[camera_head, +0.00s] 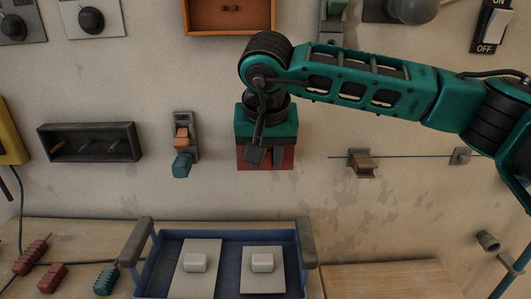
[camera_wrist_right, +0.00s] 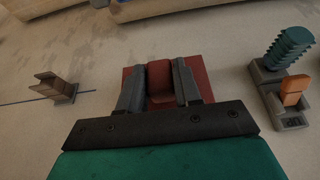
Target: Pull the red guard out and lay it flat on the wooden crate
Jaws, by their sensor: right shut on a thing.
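The red guard (camera_head: 287,160) is against the wall in the middle of the head view, largely hidden behind my right gripper (camera_head: 266,156). In the right wrist view the guard (camera_wrist_right: 207,77) is a flat red plate with a raised red grip in its middle. My right gripper (camera_wrist_right: 160,70) is shut on that grip, one finger on each side. I cannot tell if the guard is apart from the wall. A wooden top (camera_head: 390,281) shows at the lower right of the head view; whether it is the crate is unclear. My left gripper is not in view.
A blue tray (camera_head: 230,236) with dark handles and two pale plates stands below the guard. An orange-and-teal fitting (camera_head: 183,140) and a dark shelf (camera_head: 90,142) are left on the wall. A sliding block (camera_head: 361,163) on a rod is right. The lower right wooden top looks clear.

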